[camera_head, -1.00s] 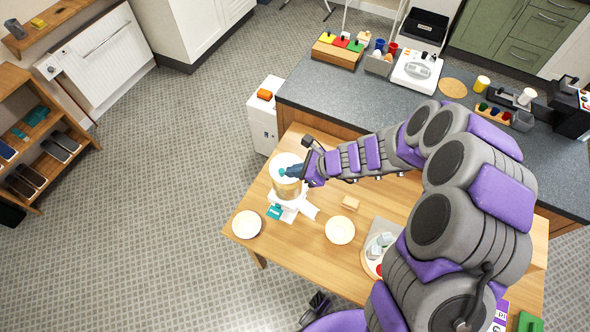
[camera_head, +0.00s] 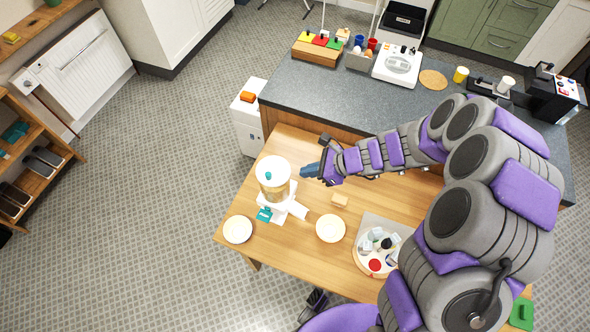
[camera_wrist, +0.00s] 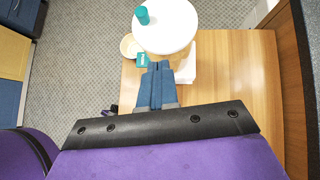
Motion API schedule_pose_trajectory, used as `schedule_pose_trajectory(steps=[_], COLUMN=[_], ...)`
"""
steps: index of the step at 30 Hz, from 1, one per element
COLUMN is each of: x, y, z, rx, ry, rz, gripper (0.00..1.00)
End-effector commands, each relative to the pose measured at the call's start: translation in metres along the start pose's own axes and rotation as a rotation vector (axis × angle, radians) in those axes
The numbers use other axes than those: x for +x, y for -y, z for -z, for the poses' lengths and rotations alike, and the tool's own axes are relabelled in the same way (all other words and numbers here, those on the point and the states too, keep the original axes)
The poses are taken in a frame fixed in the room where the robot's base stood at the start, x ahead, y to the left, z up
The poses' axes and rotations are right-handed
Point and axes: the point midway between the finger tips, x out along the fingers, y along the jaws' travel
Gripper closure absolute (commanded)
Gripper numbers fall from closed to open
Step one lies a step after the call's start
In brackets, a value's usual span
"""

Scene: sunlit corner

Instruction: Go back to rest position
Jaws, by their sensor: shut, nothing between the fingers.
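My gripper (camera_head: 311,171) is shut and empty. In the head view it is above the wooden table (camera_head: 290,145), to the right of a white-topped dispenser with a teal knob (camera_head: 272,170), with a gap between them. In the wrist view the blue fingers of my gripper (camera_wrist: 158,66) lie together, and the dispenser's round white lid (camera_wrist: 170,28) shows just beyond their tips. My purple and grey arm reaches in from the right side of the head view.
Open carpet (camera_head: 150,190) lies left.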

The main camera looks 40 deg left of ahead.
Motion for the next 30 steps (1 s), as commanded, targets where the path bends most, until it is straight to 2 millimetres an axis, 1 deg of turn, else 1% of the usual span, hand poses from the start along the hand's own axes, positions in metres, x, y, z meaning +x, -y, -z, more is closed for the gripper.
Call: schedule_pose_trajectory(steps=[1, 3, 6, 9, 15, 23, 26, 29, 30], x=[-0.011, -0.024, -0.04, -0.051, -0.061, -0.063, -0.069, -0.082, -0.088], y=[0.001, 0.002, 0.003, 0.004, 0.003, 0.002, -0.003, -0.015, -0.023], z=[0.001, 0.002, 0.001, 0.001, 0.0, 0.0, 0.0, 0.0, 0.001], rx=[0.001, 0.0, 0.002, 0.001, 0.002, -0.005, -0.048, -0.143, -0.189], ry=[-0.002, -0.005, -0.002, -0.004, -0.005, -0.004, -0.009, -0.023, -0.033], rz=[0.005, 0.005, 0.004, 0.003, 0.001, 0.0, -0.005, -0.015, -0.024], gripper=[1.0, 1.0, 1.0, 1.0, 1.0, 1.0, 1.0, 1.0, 1.0])
